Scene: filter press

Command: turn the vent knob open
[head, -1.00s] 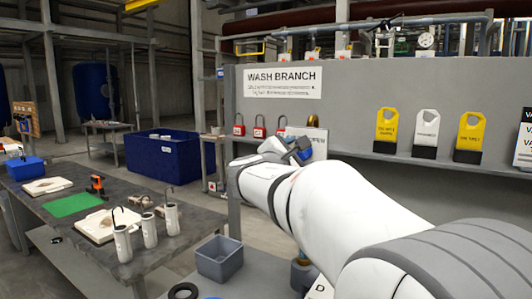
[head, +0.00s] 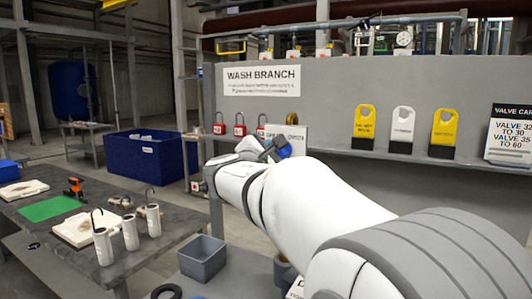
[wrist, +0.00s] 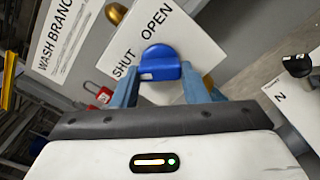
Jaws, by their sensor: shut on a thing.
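The vent knob (wrist: 160,62) is blue, on a white plate (wrist: 187,30) lettered SHUT and OPEN in the wrist view. My gripper (wrist: 163,80) has one finger on each side of the knob and is shut on it. In the head view the blue knob (head: 283,147) is partly hidden behind the end of my arm, and most of the plate (head: 297,138) is covered too. The knob's pointing direction is hard to tell, as the fingers and wrist cover its lower part.
The grey panel carries a WASH BRANCH sign (head: 262,80), red padlocks (head: 239,126) and yellow and white tags (head: 402,125) on a ledge. A grey bin (head: 202,257) stands below my arm. A workbench (head: 75,235) with white cylinders is at left.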

